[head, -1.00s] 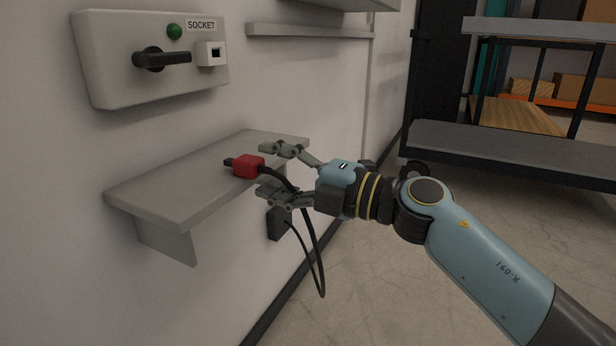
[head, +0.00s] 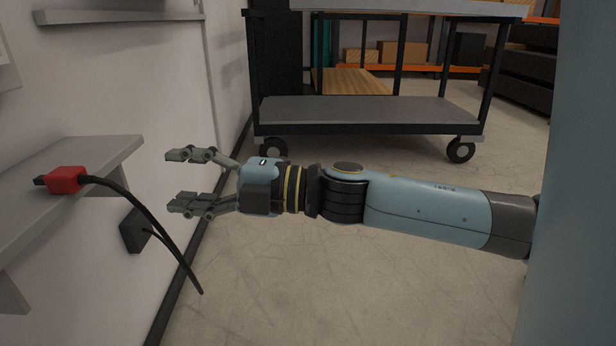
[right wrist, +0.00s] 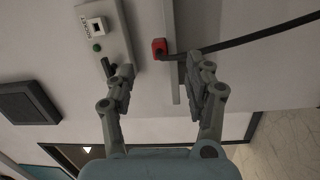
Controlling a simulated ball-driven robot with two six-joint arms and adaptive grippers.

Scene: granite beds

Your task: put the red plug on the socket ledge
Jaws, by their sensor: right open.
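The red plug (head: 66,180) lies on the grey socket ledge (head: 100,151) at the left of the head view, its black cable running right and down over the ledge edge. My right gripper (head: 180,179) is open and empty, to the right of the plug and apart from it, clear of the ledge. In the right wrist view the plug (right wrist: 159,47) and the ledge (right wrist: 170,75) show beyond the open fingers (right wrist: 160,85). The socket panel (right wrist: 103,30) with its white socket and green lamp shows there too. My left gripper is not in view.
A black wall box (head: 135,231) sits below the ledge, with a cable at it. A grey cart (head: 370,110) on wheels stands behind my right arm. A narrow shelf (head: 120,16) is on the wall above. The floor between wall and cart is clear.

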